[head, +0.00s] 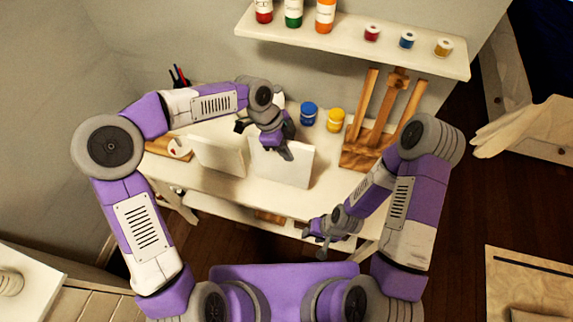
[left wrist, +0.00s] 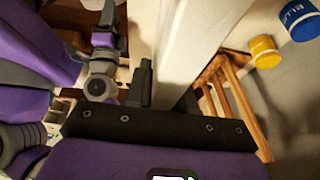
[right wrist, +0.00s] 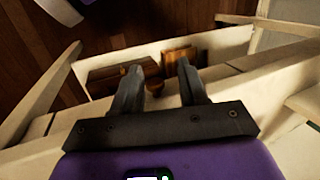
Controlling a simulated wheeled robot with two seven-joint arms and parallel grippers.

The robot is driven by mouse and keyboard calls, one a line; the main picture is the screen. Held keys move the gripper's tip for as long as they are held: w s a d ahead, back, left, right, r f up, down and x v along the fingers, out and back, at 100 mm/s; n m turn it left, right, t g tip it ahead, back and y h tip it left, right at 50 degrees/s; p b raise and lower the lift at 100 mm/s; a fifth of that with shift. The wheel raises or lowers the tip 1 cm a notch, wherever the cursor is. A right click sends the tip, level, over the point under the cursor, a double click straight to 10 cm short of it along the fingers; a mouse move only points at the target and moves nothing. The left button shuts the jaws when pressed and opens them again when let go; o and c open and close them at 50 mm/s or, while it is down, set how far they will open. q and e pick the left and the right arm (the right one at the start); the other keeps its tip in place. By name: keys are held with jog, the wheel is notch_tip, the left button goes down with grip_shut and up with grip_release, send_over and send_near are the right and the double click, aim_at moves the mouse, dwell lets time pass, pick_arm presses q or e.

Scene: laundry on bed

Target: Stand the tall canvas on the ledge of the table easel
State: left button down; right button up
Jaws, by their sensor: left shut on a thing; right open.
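A white canvas (head: 288,168) stands upright near the middle of the table, and my left gripper (head: 286,153) is shut on its top edge. In the left wrist view the canvas (left wrist: 190,42) is a pale slab at the fingers; whether its bottom touches the table is hard to tell. A second white canvas (head: 218,157) stands to its left, apart from it. The wooden table easel (head: 372,148) is to the right, its ledge partly hidden by my right arm and bare where visible. My right gripper (head: 322,240) is open and empty by the table's front edge.
A blue jar (head: 309,113) and a yellow jar (head: 336,119) stand behind, between canvas and easel. A wall shelf (head: 350,45) with bottles and small jars hangs above. A palette (head: 178,150) lies at left. Wooden boxes (right wrist: 120,72) sit on the lower shelf.

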pick_arm(q)
notch_tip(320, 180, down, 6)
jog(key=shift+r+b, duration=0.15)
jog(key=shift+b, duration=0.25)
jog(key=c, duration=1)
grip_release()
jog(key=shift+o, duration=0.2)
jog(key=p+v, duration=0.2)
jog(key=v, duration=1)
jog(key=shift+r, duration=0.1)
